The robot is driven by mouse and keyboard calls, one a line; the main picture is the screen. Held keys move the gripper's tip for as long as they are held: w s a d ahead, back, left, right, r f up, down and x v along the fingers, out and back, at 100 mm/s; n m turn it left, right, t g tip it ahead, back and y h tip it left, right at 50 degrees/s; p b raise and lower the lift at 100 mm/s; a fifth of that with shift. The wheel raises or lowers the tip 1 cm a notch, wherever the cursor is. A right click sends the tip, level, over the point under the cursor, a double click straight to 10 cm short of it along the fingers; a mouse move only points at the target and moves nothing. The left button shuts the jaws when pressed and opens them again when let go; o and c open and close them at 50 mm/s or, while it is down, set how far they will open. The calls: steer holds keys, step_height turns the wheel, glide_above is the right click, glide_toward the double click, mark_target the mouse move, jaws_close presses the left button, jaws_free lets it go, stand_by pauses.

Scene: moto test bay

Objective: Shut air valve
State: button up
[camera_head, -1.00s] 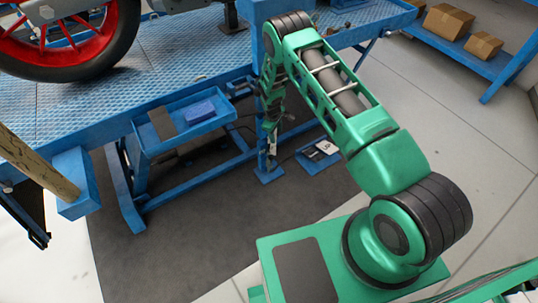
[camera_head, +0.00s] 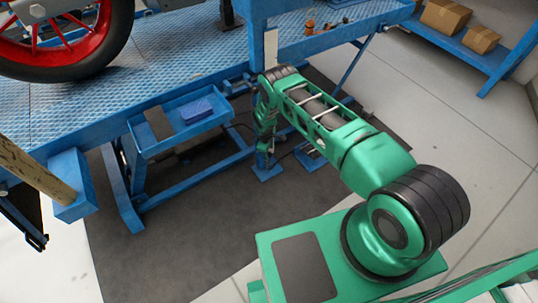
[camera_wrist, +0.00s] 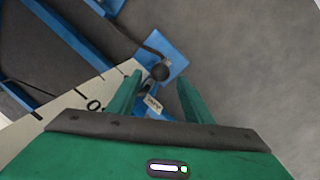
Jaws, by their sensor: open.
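In the wrist view, a dark round knob (camera_wrist: 160,72) shows just beyond and between my fingertips, over a blue plate (camera_wrist: 176,56). A small white label (camera_wrist: 153,103) with blurred lettering, perhaps "AIR", sits just below the knob. I take this for the air valve; its lever position is not clear. My gripper (camera_wrist: 159,83) is open, one green finger on each side of the knob's line, with nothing between them that I can see gripped.
A pale strip with black marks (camera_wrist: 85,100) lies left of the fingers. The blue lift table (camera_head: 180,65) carries a red-wheeled motorcycle (camera_head: 75,40). A blue tray (camera_head: 175,130) hangs under its edge. Boxes stand on a shelf (camera_head: 490,60) at the right.

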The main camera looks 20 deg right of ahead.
mark_target(269, 153)
steer(key=shift+w+d+f, duration=0.15)
steer(key=shift+f, duration=0.65)
steer(key=shift+w+d+f, duration=0.1)
steer(key=shift+f, duration=0.7)
jaws_close()
